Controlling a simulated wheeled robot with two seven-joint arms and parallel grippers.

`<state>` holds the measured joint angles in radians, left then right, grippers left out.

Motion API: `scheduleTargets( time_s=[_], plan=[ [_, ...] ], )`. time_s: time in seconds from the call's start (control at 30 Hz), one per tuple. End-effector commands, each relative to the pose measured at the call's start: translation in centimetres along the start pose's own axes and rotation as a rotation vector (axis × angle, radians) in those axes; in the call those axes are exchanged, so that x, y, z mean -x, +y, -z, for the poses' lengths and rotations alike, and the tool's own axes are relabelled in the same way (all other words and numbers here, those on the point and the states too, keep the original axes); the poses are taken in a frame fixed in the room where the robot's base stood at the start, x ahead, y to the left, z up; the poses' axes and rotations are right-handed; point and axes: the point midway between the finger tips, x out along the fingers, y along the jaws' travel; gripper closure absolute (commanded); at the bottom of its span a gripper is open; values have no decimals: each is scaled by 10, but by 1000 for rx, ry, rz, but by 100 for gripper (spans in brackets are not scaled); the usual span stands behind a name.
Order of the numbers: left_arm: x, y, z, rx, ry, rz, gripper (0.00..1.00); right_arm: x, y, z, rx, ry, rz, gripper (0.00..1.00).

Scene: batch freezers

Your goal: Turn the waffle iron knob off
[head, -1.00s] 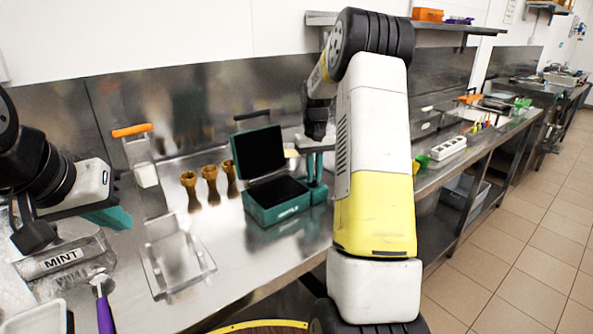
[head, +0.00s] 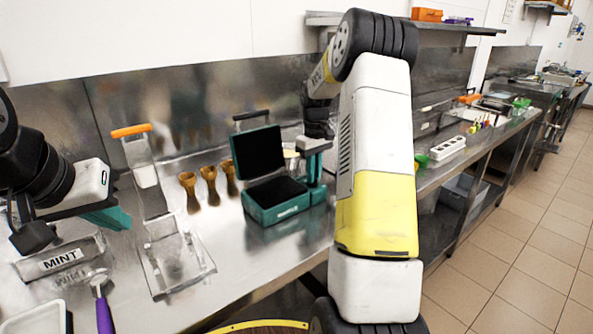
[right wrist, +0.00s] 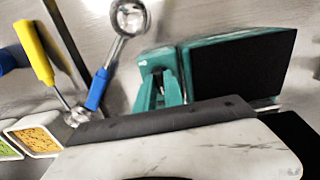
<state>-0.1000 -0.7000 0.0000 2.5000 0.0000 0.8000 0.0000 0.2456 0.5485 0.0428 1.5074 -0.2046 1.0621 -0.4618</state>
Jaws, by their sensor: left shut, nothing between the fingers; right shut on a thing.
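The teal waffle iron (head: 272,214) stands on the steel counter with its lid (head: 258,153) raised, black plates showing. It also shows in the right wrist view (right wrist: 284,45), at the upper right. My right gripper (head: 316,188) points down at the right side of the waffle iron, partly behind my own arm. Its teal fingers (right wrist: 162,95) are together, against the iron's side. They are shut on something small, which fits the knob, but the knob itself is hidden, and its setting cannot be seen. My left gripper (head: 112,218) is shut and empty over the left of the counter.
Several waffle cones (head: 209,185) stand left of the iron. An orange-handled holder (head: 132,131), a clear tray (head: 178,263), a MINT tub (head: 62,260) and a purple-handled scoop (head: 103,305) are further left. In the right wrist view, a blue-handled scoop (right wrist: 98,88) lies near the fingers.

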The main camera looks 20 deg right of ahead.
Motion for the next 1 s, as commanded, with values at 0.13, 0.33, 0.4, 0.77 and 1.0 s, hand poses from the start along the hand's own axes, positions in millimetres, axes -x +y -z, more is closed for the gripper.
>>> scheduleTargets(
  time_s=[0.13,0.33,0.4,0.77,1.0],
  plan=[
    [0,0,0,0,0,0,100,2,1,1,2,5,-3,100],
    [0,0,0,0,0,0,100,1,0,1,2,3,-3,65],
    [0,0,0,0,0,0,100,1,0,1,1,3,-2,65],
    [0,0,0,0,0,0,100,14,0,1,1,3,-2,65],
    [0,0,0,0,0,0,100,55,0,1,1,4,-3,65]
  ],
)
